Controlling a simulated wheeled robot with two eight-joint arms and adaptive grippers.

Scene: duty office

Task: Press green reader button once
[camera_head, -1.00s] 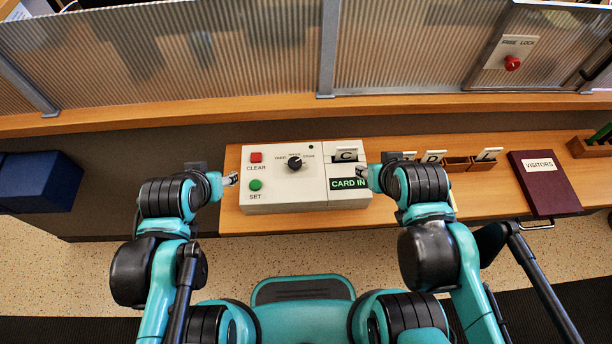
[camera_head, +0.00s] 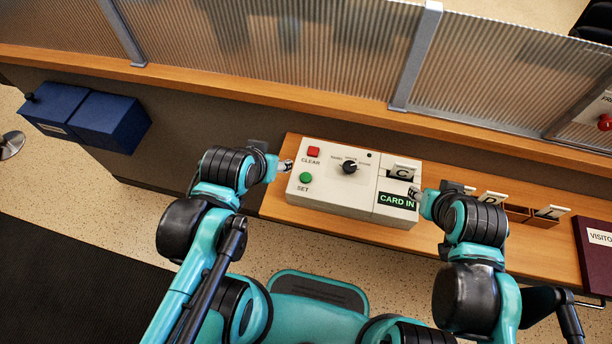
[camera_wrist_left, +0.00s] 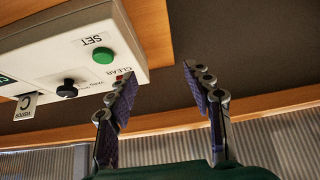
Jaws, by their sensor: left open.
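The white card reader (camera_head: 340,200) sits on the wooden counter. Its round green button (camera_head: 306,177), labelled SET, is at the left of its top, below the red CLEAR button (camera_head: 314,151). The green button also shows in the left wrist view (camera_wrist_left: 103,55). My left gripper (camera_head: 285,166) is at the reader's left edge, beside the buttons and apart from the green one. In the wrist view its fingers (camera_wrist_left: 158,78) are spread and empty. My right gripper (camera_head: 414,193) is at the reader's right end by the C card (camera_head: 403,172); its jaws are too small to tell.
A black knob (camera_head: 349,167) is on the reader's top. Lettered cards (camera_head: 492,198) stand in wooden holders to the right, with a dark red visitors book (camera_head: 595,250) beyond. A ribbed screen (camera_head: 270,40) rises behind the counter. Blue boxes (camera_head: 108,122) are at the left.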

